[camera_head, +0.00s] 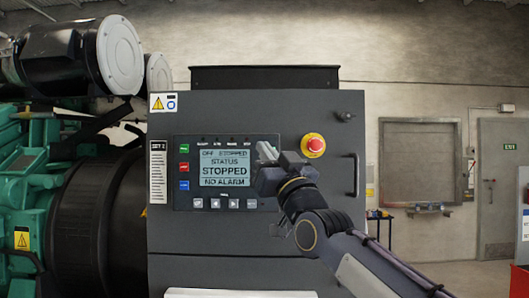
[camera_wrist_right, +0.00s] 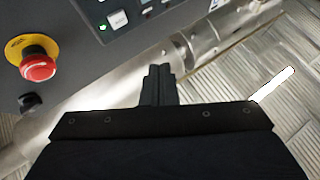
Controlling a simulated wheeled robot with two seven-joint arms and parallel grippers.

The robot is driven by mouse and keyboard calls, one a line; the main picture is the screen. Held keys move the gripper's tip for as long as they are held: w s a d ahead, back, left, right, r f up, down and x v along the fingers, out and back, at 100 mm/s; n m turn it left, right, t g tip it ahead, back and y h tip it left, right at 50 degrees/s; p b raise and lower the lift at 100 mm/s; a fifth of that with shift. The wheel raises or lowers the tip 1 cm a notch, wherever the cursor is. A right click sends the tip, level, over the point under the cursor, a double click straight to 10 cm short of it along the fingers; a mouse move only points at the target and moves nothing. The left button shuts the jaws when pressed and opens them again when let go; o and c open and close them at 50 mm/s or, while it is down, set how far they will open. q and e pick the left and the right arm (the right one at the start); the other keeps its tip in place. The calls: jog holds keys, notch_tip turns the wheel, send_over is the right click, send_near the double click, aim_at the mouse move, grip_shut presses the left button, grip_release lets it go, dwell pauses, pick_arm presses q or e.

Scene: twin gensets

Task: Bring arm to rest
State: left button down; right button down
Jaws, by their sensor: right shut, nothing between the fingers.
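My right arm (camera_head: 345,245) comes in from the lower right of the head view. Its gripper (camera_head: 266,153) is in front of the control panel (camera_head: 226,173), over the right edge of the lit screen. The screen reads "STOPPED" and "NO ALARM". In the wrist view the right gripper (camera_wrist_right: 159,75) has its fingers together with nothing between them. The red emergency stop button (camera_head: 313,145) on a yellow ring is just right of the gripper; it also shows at the left of the wrist view (camera_wrist_right: 38,66). I cannot tell whether the gripper touches the panel. My left gripper is not in view.
The dark grey cabinet (camera_head: 255,265) fills the middle, with a vertical handle (camera_head: 352,175) at its right side. A green genset engine (camera_head: 30,190) with black ducting stands at the left. A grey door (camera_head: 500,190) and open floor lie at the back right.

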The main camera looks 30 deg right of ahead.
dwell(0.6)
jog(key=s+a+f+g+y, duration=0.1)
jog(key=s+f+g, duration=0.25)
jog(key=f, duration=0.65)
jog(key=s+a+f+g, duration=0.2)
jog(key=f+g, duration=0.2)
jog(key=f, duration=0.6)
jog(key=s+a+f+g+y, duration=0.1)
jog(key=s+f+g, duration=0.15)
jog(key=f, duration=0.85)
jog(key=s+a+f+m+g+y, duration=0.1)
jog(key=s+a+f+g, duration=0.2)
jog(key=s+f, duration=0.6)
jog(key=s+a+f+g+y, duration=0.1)
jog(key=s+a+f+g, duration=0.2)
jog(key=s+f+g, duration=0.3)
jog(key=s+f, duration=0.3)
jog(key=f, duration=0.4)
jog(key=shift+a+f+m+g, duration=0.25)
jog(key=shift+f+m+g, duration=0.05)
jog(key=shift+f+m, duration=0.1)
jog(key=shift+s+r, duration=0.1)
